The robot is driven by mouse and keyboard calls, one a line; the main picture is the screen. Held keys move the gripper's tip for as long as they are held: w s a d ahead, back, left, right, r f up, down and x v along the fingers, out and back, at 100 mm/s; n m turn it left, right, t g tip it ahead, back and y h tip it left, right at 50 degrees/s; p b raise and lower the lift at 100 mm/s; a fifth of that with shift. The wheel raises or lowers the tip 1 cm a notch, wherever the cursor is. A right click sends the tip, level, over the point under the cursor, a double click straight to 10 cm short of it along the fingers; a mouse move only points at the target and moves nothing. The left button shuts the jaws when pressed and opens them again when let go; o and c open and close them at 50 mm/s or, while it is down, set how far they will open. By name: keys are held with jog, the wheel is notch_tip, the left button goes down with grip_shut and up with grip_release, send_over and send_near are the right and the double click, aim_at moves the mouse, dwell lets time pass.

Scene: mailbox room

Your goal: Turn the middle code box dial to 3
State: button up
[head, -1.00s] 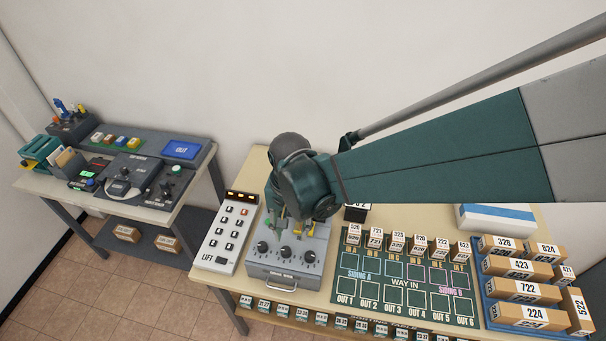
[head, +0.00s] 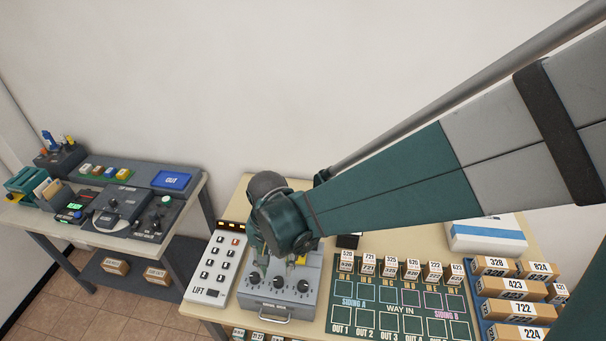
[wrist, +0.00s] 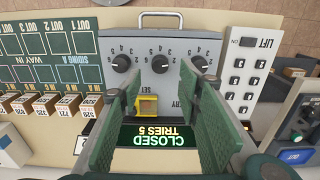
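The grey code box (head: 275,300) stands on the table with three black dials in a row. The middle dial (head: 278,283) sits between two others; in the wrist view, which is upside down, it also shows (wrist: 160,64). Its pointer setting is too small to read surely. My gripper (wrist: 163,80) is open and empty, its two green fingers apart on either side of the middle dial in that view; contact cannot be told. The yellow SET button (wrist: 147,104) and a display reading "CLOSED TRIES 5" (wrist: 160,137) lie between the fingers. In the head view my wrist hides the box's back.
A lift panel (head: 215,265) stands just left of the box. A green sorting board (head: 400,312) with small numbered blocks is to its right, then numbered parcels (head: 515,285). A box handle (wrist: 168,16) sticks out at the front. A second table (head: 190,205) is at left.

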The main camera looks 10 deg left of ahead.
aim_at(278, 280)
jog(key=shift+f, duration=3.4)
jog(key=c, duration=0.9)
